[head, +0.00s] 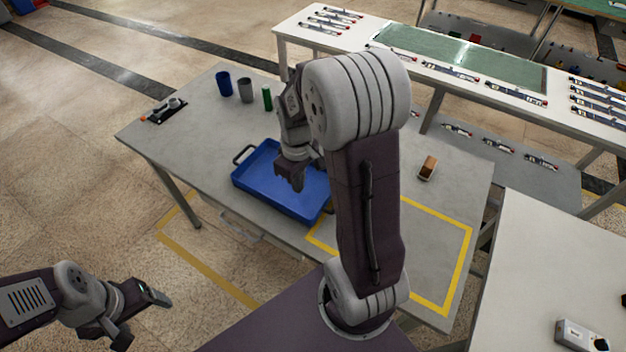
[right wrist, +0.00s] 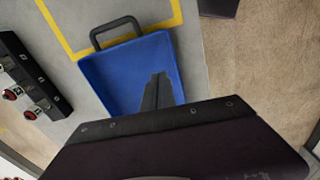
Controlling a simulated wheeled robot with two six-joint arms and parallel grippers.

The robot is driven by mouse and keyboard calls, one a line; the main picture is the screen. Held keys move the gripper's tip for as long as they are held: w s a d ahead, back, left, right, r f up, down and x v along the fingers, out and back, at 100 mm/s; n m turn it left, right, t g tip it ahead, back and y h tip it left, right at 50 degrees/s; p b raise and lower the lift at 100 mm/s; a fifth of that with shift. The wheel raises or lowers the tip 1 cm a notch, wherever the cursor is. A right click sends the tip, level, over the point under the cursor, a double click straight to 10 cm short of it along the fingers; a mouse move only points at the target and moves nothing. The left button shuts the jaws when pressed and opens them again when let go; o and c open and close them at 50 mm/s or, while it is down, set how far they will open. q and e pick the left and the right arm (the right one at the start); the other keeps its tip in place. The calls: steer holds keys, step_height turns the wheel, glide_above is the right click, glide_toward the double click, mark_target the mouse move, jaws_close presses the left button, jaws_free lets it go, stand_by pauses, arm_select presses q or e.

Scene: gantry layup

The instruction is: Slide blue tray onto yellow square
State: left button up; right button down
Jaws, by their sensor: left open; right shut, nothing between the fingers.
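The blue tray (head: 262,186) lies on the grey table, left of the yellow square (head: 457,265). The square is a taped outline, partly hidden by my right arm. My right gripper (head: 297,184) points down over the tray and is shut and empty; I cannot tell whether it touches the tray. The right wrist view shows its fingers (right wrist: 157,92) inside the outline of the tray (right wrist: 115,80). There, a dark tray handle (right wrist: 115,30) overlaps the area bounded by yellow tape (right wrist: 60,35). My left gripper (head: 140,315) is open and empty, away from the table at lower left.
A dark blue cup (head: 224,84), a grey cup (head: 245,90) and a green cylinder (head: 267,98) stand at the table's back. A small brown block (head: 428,168) lies right of my arm. A dark device with red knobs (right wrist: 35,75) is beside the tray in the wrist view.

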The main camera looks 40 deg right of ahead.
glide_above(323, 195)
steer(key=w+a, duration=0.2)
steer(key=a, duration=0.1)
steer(key=shift+n, duration=0.4)
step_height(323, 195, down, 9)
steer(key=shift+s+a+f+b, duration=0.1)
steer(key=shift+s+f+b, duration=0.1)
steer(key=shift+b, duration=0.5)
steer(key=s, duration=0.1)
steer(key=s+d, duration=0.1)
steer(key=shift+s+d+f, duration=0.1)
steer(key=shift+s+f, duration=0.2)
steer(key=shift+s, duration=0.05)
steer(key=shift+s+d, duration=0.2)
steer(key=shift+s, duration=0.3)
